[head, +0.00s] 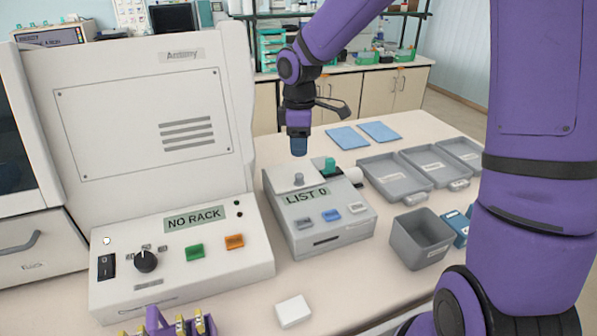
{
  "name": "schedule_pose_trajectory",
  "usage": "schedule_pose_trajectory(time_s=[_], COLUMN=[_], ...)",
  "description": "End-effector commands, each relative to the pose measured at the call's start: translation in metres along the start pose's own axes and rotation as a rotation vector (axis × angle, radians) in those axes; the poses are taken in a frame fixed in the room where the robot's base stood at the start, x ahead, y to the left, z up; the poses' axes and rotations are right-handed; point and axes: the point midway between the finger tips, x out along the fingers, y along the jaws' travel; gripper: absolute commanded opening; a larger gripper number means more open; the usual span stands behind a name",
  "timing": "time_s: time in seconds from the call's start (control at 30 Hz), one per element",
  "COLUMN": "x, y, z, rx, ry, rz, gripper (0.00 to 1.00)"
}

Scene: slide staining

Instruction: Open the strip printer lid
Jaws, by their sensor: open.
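The strip printer (322,238) is a light grey box on the bench, right of the large stainer. Its display reads "LIST 0", with grey, blue and white buttons below it and a dark slot in its front. Its lid (280,178) lies flat on top and looks closed, with a small grey knob (298,179) standing on it. A teal and white part (330,167) shows at the printer's back right. My gripper (299,147) points down above the knob, apart from it, and appears empty. Its fingers overlap in this view, so the gap between them is hidden.
The large stainer (180,245), its display reading "NO RACK", stands close on the left with a tall raised panel. Grey trays (395,180) and a grey bin (420,237) are on the right. A white block (293,311) lies in front. Blue mats (347,137) lie behind.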

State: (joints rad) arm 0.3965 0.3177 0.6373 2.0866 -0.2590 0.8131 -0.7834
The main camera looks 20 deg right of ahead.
Motion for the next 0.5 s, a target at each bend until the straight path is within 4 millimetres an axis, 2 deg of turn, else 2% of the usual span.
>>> schedule_pose_trajectory(time_s=[0.3,0.5], x=[0.057,0.081], y=[-0.001,-0.001], z=[0.0,0.0], rx=[-0.001,0.001], ry=[-0.001,-0.001], rz=[-0.005,-0.002], gripper=[0.49,0.49])
